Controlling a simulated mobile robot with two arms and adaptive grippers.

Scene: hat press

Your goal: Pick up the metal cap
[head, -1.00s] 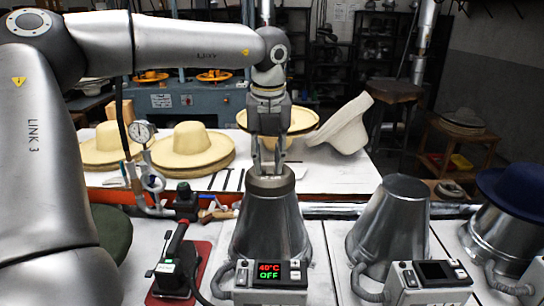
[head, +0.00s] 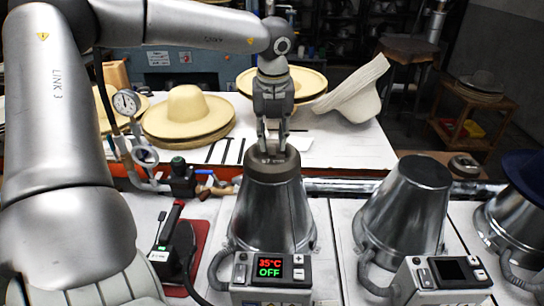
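The metal cap (head: 272,159) is a dull grey round piece on the narrow top of the middle metal cone (head: 272,215). My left gripper (head: 273,146) points straight down over it, with its fingertips at the cap's upper part. The two fingers show a gap between them. I cannot tell whether they press on the cap or only stand around its top. The cap still sits on the cone. My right gripper is not in view.
A control box (head: 270,268) reading 35°C OFF stands before the cone. A second metal cone (head: 403,208) is to the right. A red-based iron-like tool (head: 176,250) and a pressure gauge (head: 126,102) are left. Straw hats (head: 187,112) lie on the white table behind.

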